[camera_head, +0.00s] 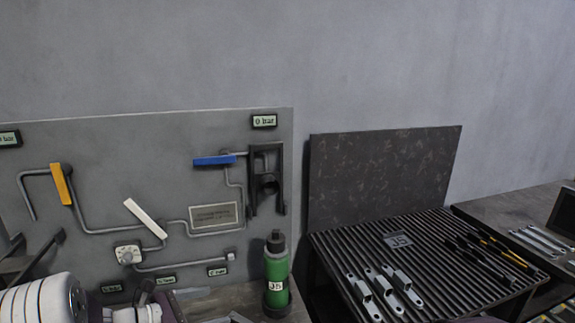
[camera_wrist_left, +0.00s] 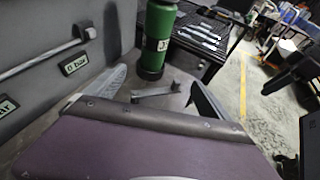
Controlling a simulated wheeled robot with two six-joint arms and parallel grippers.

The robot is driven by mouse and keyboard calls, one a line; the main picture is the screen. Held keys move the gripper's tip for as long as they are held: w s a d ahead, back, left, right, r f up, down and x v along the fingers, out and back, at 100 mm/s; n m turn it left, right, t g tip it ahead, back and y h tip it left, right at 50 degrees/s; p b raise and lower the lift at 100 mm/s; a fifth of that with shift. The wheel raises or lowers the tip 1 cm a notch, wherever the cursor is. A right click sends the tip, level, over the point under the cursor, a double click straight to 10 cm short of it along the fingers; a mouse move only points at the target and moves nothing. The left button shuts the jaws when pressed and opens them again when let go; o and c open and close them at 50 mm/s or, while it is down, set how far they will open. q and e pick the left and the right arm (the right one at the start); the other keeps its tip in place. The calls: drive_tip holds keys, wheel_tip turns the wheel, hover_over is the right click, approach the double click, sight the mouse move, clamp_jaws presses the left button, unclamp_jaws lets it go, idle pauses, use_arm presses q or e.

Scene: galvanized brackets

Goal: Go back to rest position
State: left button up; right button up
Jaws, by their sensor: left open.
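My left gripper (camera_head: 165,300) is at the lower left of the head view, low in front of the grey pipe panel. Only part of it shows above the picture's bottom edge. In the left wrist view its two fingers (camera_wrist_left: 150,88) are spread wide and hold nothing. A grey metal piece (camera_wrist_left: 155,91) lies beyond and between the fingers, apart from them as far as I can see. A green bottle (camera_head: 276,268) with a dark cap stands upright to the gripper's right; it also shows in the left wrist view (camera_wrist_left: 157,35). My right gripper is not recognizable in either view.
The panel (camera_head: 100,150) carries pipes, a yellow lever (camera_head: 61,184), a white lever (camera_head: 145,218), a blue lever (camera_head: 214,160) and gauges. Several galvanized brackets (camera_head: 384,290) lie on the ribbed table (camera_head: 430,270) at right, with pens and a label plate.

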use_arm(q)
drive_tip(key=s+d+r+m+g+p, duration=0.25)
drive_tip(key=s+d+m+g, duration=0.45)
drive_tip(key=d, duration=0.7)
drive_tip(key=s+f+m+g+y, duration=0.25)
drive_tip(key=s+m, duration=0.35)
drive_tip(key=s, duration=0.4)
drive_tip(key=s+a+f+m+t+y, duration=0.1)
drive_tip(key=a+f+m+t+y, duration=0.1)
drive_tip(key=a+f+m+y, duration=0.3)
drive_tip(key=a+m+y, duration=0.3)
drive_tip(key=a+m, duration=0.3)
drive_tip(key=m, duration=0.1)
drive_tip(key=shift+s+a+f, duration=0.2)
drive_tip(key=shift+s+a, duration=0.1)
use_arm(e)
drive_tip(key=r, duration=0.1)
drive_tip(key=w+r, duration=0.1)
drive_tip(key=shift+d+r, duration=0.2)
drive_tip(key=shift+r, duration=0.2)
